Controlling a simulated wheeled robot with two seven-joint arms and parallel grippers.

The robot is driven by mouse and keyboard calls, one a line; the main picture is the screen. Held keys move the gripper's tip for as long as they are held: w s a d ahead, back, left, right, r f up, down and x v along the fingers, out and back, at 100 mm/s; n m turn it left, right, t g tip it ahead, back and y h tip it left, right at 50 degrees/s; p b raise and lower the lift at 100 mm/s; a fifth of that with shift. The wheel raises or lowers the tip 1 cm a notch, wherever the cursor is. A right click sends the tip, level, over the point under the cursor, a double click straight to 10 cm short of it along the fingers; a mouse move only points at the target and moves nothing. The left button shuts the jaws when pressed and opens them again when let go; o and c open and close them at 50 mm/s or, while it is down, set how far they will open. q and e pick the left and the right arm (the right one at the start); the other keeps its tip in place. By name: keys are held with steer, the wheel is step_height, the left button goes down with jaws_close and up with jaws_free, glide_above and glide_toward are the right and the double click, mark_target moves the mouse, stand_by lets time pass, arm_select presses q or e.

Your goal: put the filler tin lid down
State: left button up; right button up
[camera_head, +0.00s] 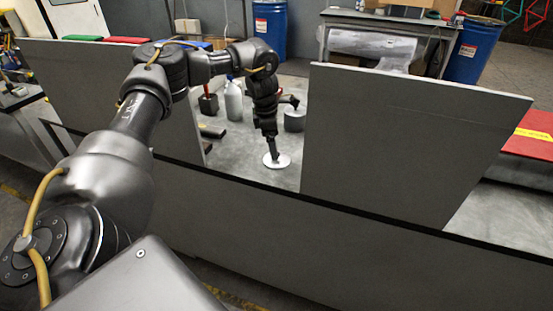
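The filler tin lid (283,162) is a pale round disc, lying level at or just above the grey booth floor in the gap between two grey panels. My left gripper (273,157) points down, its narrow fingertips together at the middle of the lid. It looks shut on the lid, though the fingers hide the grip point. I cannot tell whether the lid touches the floor. My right gripper is not in view.
A grey bottle (233,101) and a dark pot with a red handle (208,103) stand behind left. A dark cylinder (212,131) lies near the left panel. The right panel (400,140) and the low front wall (260,235) bound the space. Floor around the lid is clear.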

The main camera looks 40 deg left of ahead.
arm_select(q)
steer(key=shift+d+f+p, duration=0.15)
steer(key=shift+f+p, duration=0.15)
steer(key=shift+f, duration=0.15)
steer(key=f, duration=0.2)
steer(key=f+p, duration=0.1)
steer(key=f, duration=0.1)
steer(key=shift+w+d+f, duration=0.1)
steer(key=shift+w+d, duration=0.1)
steer(key=shift+w, duration=0.05)
steer(key=shift+c, duration=0.3)
steer(key=c, duration=0.8)
